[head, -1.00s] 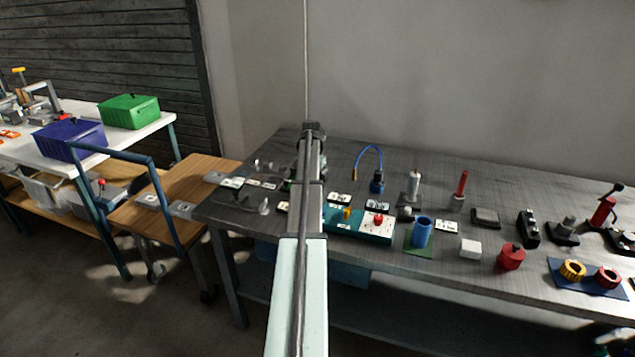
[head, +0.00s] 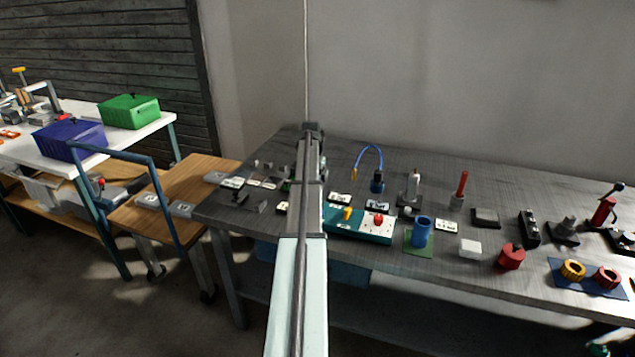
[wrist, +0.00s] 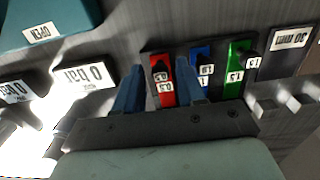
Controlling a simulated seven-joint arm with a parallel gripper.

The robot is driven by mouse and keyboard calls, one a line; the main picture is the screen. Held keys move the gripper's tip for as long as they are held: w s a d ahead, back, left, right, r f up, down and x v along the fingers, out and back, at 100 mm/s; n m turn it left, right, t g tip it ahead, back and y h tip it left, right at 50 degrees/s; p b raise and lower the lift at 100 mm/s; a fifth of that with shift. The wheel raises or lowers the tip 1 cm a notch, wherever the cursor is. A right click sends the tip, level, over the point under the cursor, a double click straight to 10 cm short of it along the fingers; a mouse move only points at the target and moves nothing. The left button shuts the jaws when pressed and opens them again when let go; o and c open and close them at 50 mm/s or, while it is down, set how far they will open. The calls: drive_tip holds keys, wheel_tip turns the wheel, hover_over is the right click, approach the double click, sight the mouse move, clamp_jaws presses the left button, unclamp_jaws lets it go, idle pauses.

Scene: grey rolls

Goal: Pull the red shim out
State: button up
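The red shim (wrist: 163,88) stands in a dark holder (wrist: 146,57) in the wrist view, with a white label on it. My gripper (wrist: 160,66) has its two blue fingers on either side of the red shim. A narrow gap shows between the left finger and the shim; the right finger is close to it, between the red and blue shims. Whether it touches is unclear. A blue shim (wrist: 203,66) and a green shim (wrist: 237,66) stand to the right in the same holder. In the head view my arm hides the gripper and most of the holder.
A dark labelled block (wrist: 286,48) and small grey blocks (wrist: 268,108) lie right of the holder. White label plates (wrist: 84,77) lie left. A teal panel with a red button (head: 378,220) and a blue cup (head: 422,230) stand right of my arm.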

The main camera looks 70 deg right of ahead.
drive_tip(key=shift+r, duration=2.95)
